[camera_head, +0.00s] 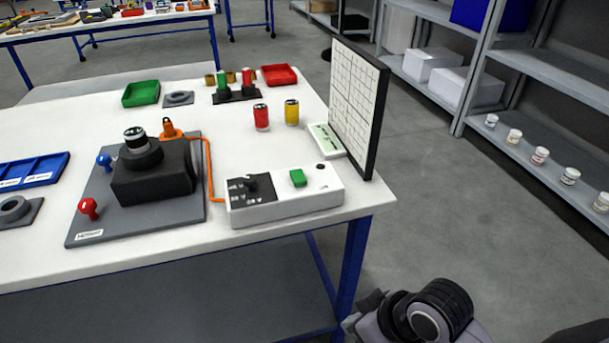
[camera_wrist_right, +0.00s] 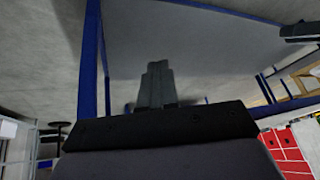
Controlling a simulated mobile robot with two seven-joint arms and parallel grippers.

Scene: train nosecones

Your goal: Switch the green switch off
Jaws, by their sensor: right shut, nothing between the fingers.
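The green switch (camera_head: 298,178) sits on top of a white control box (camera_head: 290,208) near the front right of the white table. My right arm shows at the bottom of the head view, below and right of the table's front edge, well apart from the box. My right gripper (camera_wrist_right: 157,85) shows in the wrist view with its fingers together and empty. My left gripper is in neither view.
An upright white grid board (camera_head: 355,105) stands behind the box at the table's right edge. An orange cable (camera_head: 210,175) runs from the box to a black device (camera_head: 150,175) on a grey plate. Red and yellow cans (camera_head: 292,112) stand behind. Shelves (camera_head: 540,150) are at right.

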